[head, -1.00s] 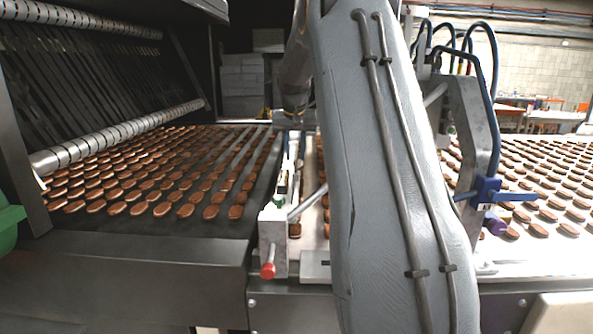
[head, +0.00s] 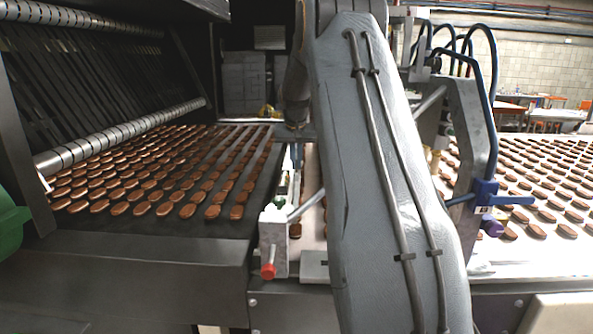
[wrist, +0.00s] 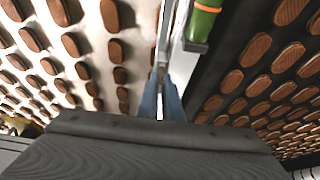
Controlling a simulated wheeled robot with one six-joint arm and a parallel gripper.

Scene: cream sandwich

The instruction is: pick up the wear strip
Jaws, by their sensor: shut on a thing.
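The wear strip (wrist: 164,42) appears as a narrow grey strip between the two belts in the wrist view, running away from my fingertips. My gripper (wrist: 161,84) has its two blue fingers close together at its near end, shut on it. The fingers hide the gripped part.
Brown biscuits lie in rows on the dark left belt (head: 105,226) and the pale right belt (head: 508,262). A metal bracket with a red-tipped knob (head: 268,271) stands at the front between them. A blue clamp (head: 487,193) is at right. A green cylinder (wrist: 203,20) is close beside the strip.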

